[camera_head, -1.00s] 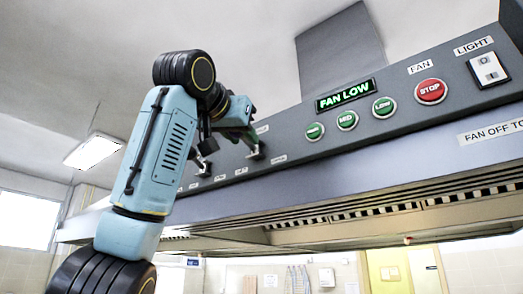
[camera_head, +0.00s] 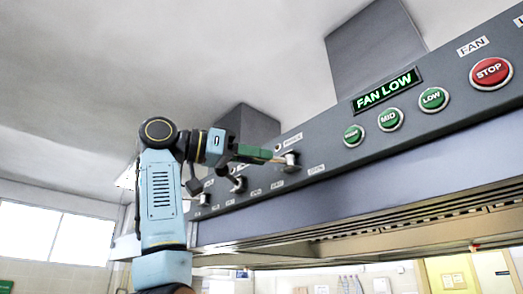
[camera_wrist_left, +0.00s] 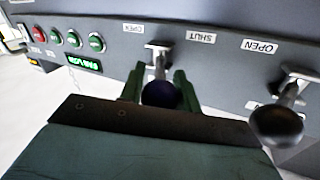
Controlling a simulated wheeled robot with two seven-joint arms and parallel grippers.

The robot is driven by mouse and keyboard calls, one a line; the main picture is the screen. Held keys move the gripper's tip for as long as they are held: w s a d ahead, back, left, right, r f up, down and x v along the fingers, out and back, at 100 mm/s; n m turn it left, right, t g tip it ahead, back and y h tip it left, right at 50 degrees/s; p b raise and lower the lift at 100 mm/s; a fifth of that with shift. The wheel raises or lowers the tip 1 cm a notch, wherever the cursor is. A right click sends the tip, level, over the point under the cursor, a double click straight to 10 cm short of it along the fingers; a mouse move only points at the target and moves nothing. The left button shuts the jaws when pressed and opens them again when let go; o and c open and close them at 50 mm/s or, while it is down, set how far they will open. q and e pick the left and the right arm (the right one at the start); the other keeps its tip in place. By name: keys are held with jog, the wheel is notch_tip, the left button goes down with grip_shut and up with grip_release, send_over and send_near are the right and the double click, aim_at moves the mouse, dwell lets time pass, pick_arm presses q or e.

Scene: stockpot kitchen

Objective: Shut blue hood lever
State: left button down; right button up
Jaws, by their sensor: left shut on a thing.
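The blue lever (camera_wrist_left: 160,93) shows in the left wrist view as a dark blue ball knob on a metal stem, below a bracket on the hood panel between an OPEN label and a SHUT label. My left gripper (camera_wrist_left: 159,88) has one green finger on each side of the knob and is shut on it. In the head view my left gripper (camera_head: 278,157) reaches from the left to the lever's metal mount (camera_head: 291,160); the knob itself is hidden there by the fingers. My right gripper is in neither view.
A second lever with a black knob (camera_wrist_left: 276,125) is beside it in the left wrist view. More levers (camera_head: 238,184) line the hood panel to the left. The green fan buttons (camera_head: 390,119), red STOP button (camera_head: 491,73) and FAN LOW display (camera_head: 387,90) are to the right.

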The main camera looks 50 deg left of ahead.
pick_arm(q)
jog(key=shift+a+r, duration=0.1)
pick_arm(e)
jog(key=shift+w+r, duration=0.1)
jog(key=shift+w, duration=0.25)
pick_arm(q)
jog(key=c, duration=1)
grip_release()
jog(key=shift+c, duration=0.2)
jog(key=shift+s, duration=0.1)
jog(key=b+v, duration=0.1)
jog(key=v, duration=1.2)
jog(key=shift+a, duration=0.15)
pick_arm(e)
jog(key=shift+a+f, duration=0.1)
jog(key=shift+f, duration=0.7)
